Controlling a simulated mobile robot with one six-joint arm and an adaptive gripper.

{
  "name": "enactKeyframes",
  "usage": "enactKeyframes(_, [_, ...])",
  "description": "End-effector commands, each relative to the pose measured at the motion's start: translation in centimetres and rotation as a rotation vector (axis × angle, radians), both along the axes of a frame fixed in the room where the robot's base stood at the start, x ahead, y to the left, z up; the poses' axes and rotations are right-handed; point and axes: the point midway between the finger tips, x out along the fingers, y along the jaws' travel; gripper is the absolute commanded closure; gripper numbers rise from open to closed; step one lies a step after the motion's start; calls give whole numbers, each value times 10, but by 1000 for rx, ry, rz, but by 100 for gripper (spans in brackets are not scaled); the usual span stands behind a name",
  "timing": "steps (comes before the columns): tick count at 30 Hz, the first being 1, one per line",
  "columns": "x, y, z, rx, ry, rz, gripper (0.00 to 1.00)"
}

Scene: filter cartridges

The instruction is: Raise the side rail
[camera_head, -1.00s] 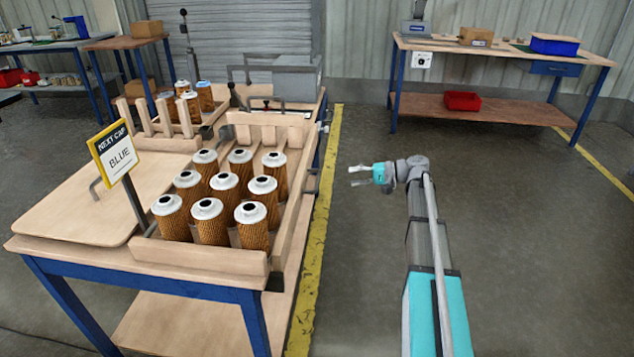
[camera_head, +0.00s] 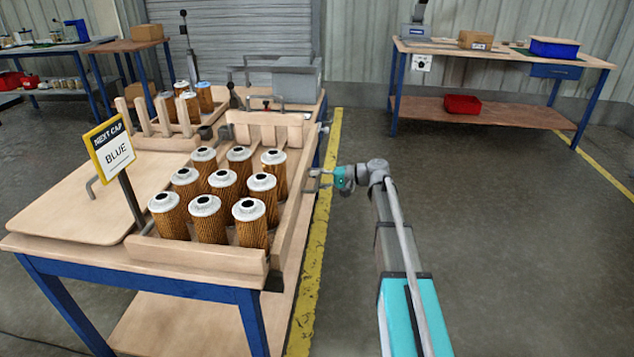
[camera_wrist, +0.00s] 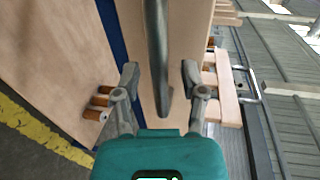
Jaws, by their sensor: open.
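The wooden side rail (camera_head: 292,212) runs along the right side of the cartridge tray and leans outward. Its grey bar handle (camera_head: 312,184) is on the outer face. My gripper (camera_head: 318,176) is open at this handle, above the table's right edge. In the wrist view the handle (camera_wrist: 157,50) lies between the two spread fingers (camera_wrist: 160,76). I cannot tell whether either finger touches it. Several brown pleated filter cartridges (camera_head: 222,192) with white tops stand in rows beside the rail.
A slotted wooden rack (camera_head: 165,130) and more cartridges are behind. A grey box (camera_head: 298,80) sits at the table's far end. The floor right of the yellow line (camera_head: 318,230) is clear.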

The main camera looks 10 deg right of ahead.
Motion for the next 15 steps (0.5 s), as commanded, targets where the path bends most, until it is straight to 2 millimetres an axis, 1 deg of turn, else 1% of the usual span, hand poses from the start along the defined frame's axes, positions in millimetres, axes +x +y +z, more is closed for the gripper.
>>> enactKeyframes(9, [0,1,0,0,0,0,46])
enactKeyframes(11, [0,1,0,0,0,0,55])
enactKeyframes(15, [0,1,0,0,0,0,81])
